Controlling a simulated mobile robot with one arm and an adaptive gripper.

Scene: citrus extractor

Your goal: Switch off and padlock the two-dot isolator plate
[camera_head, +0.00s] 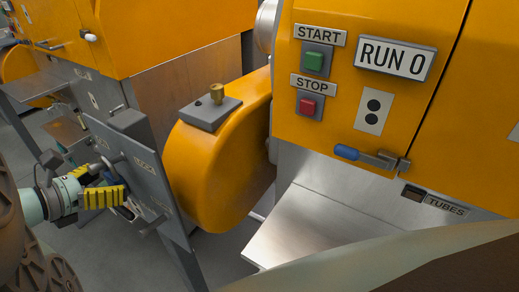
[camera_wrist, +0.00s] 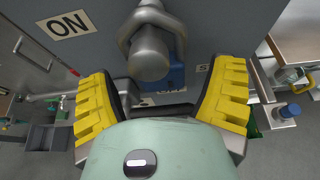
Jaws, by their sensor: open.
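My gripper (camera_head: 97,184) is at the left in the head view, close to the face of a grey isolator panel (camera_head: 150,172) on a post. In the wrist view its yellow-padded fingers are spread wide, and my gripper (camera_wrist: 163,82) is open. An ON label (camera_wrist: 67,24) shows at the panel's upper left. A thick grey metal loop and rounded knob (camera_wrist: 148,52) stand out from the panel beyond the fingers, with a blue part (camera_wrist: 177,76) partly hidden behind. I cannot tell whether anything touches the fingers.
The orange machine carries a RUN 0 sign (camera_head: 395,59), a green START button (camera_head: 314,61), a red STOP button (camera_head: 307,105) and a blue-handled latch (camera_head: 365,156). A rounded orange housing (camera_head: 215,165) stands just right of the panel. A metal chute (camera_head: 315,225) slopes below.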

